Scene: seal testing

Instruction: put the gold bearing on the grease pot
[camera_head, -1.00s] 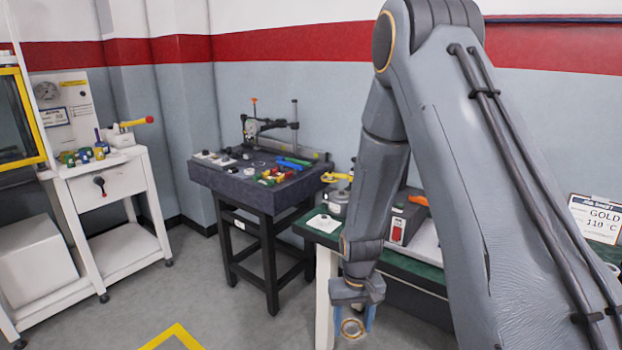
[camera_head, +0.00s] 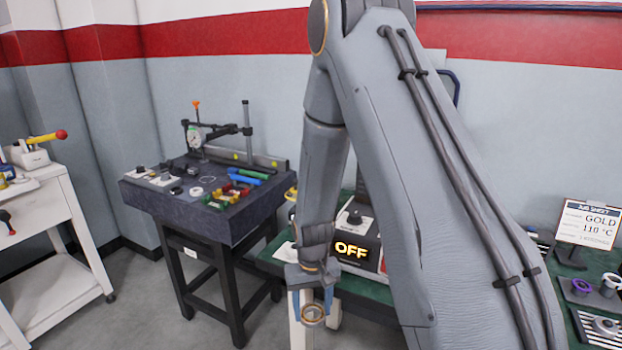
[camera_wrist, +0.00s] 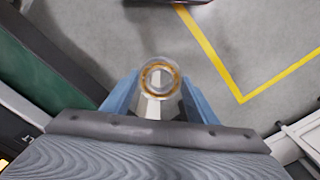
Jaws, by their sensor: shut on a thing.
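The gold bearing (camera_head: 313,315) is a ring held between the blue fingers of my gripper (camera_head: 315,304), in front of the green-topped bench. In the wrist view the bearing (camera_wrist: 160,77) sits between the fingertips of my gripper (camera_wrist: 160,98), with the grey floor below it. My gripper is shut on the bearing and holds it in the air. I cannot pick out the grease pot with certainty in these views; my arm hides part of the green bench.
A green bench (camera_head: 272,262) carries a unit with a lit OFF display (camera_head: 351,250). A sign reading GOLD 110 °C (camera_head: 588,222) stands at its right. A dark granite table (camera_head: 180,215) with a dial gauge and several coloured parts stands at left. A white cart (camera_head: 45,205) is far left.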

